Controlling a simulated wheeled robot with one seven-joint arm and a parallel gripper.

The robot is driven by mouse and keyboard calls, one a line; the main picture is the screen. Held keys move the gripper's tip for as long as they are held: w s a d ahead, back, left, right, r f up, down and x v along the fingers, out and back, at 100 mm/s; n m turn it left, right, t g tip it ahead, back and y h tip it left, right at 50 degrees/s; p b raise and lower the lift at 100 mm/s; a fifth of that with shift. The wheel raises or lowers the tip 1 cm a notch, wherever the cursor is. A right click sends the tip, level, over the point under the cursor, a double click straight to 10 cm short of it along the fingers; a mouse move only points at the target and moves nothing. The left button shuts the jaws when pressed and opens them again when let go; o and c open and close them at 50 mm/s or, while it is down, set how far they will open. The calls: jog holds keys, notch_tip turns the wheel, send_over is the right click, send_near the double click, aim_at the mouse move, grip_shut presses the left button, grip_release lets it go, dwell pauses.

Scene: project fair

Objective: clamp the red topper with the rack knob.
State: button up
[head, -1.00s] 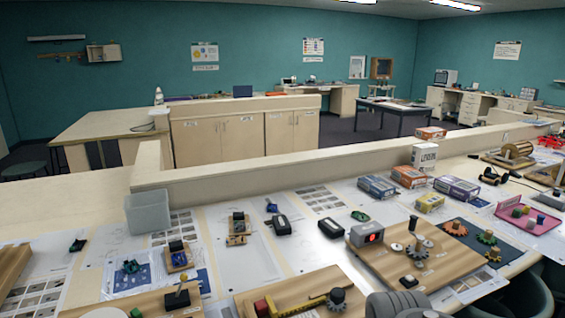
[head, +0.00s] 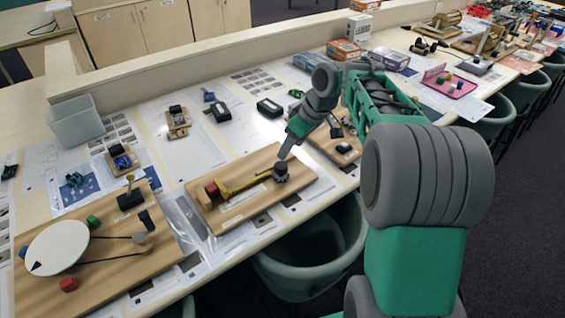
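The red topper (head: 211,190) is a small red block at the left end of a yellow rack (head: 248,181) on a wooden board (head: 246,208). A dark piece sits beside the red block; whether the two touch is too small to tell. The dark toothed rack knob (head: 281,171) stands at the rack's right end. My gripper (head: 284,158) points down right above the knob, at or very near its top. Its fingers are small and partly hidden, so I cannot see if they are apart or closed.
To the left is a board with a white disc (head: 57,247), a belt, and red, green and blue blocks. A grey bin (head: 76,122) stands by the low back wall. Another board (head: 325,143) lies right, partly behind my arm. Green chairs (head: 312,250) sit below the table's front edge.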

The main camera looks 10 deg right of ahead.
aim_at(282, 165)
jog(key=shift+n, duration=0.8)
jog(key=x, duration=0.5)
jog(key=s+p+x, duration=0.1)
jog(key=x, duration=0.2)
jog(key=shift+a+f, duration=0.15)
jog(key=shift+f, duration=0.15)
grip_shut()
